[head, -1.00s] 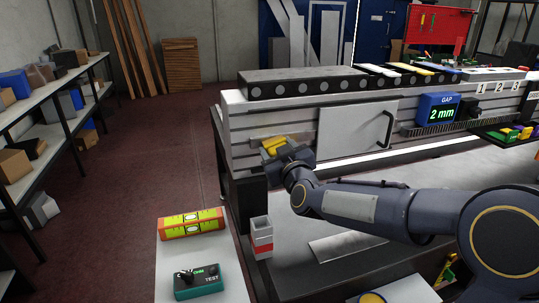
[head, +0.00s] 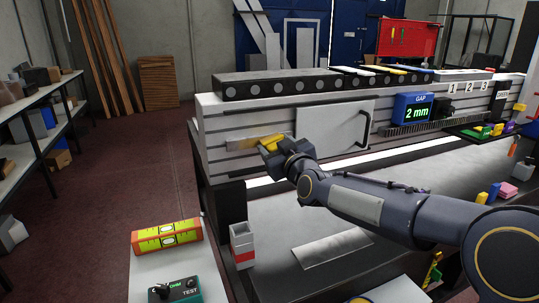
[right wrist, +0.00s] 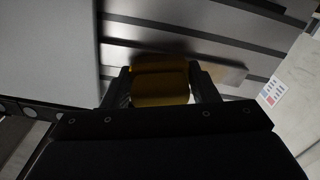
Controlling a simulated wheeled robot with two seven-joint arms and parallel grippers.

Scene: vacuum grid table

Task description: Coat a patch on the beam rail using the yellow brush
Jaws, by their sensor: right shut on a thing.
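The beam rail (head: 213,120) is the long light-grey slotted body at the back of the table. A tan-grey patch (head: 237,145) lies on its front face near the left end, and its end also shows in the right wrist view (right wrist: 232,74). My right gripper (head: 273,147) is shut on the yellow brush (head: 262,141), held against or very close to the rail face at the patch's right part. In the right wrist view the brush (right wrist: 160,84) sits between both fingers. Contact with the face cannot be told for certain. My left gripper is not in view.
A grey panel with a handle (head: 335,125) is on the rail just right of the brush. A blue gap display (head: 415,107) reads 2 mm. A level (head: 167,238) and a green tester (head: 176,287) lie at front left. A grey-red block (head: 242,245) stands at the table's left.

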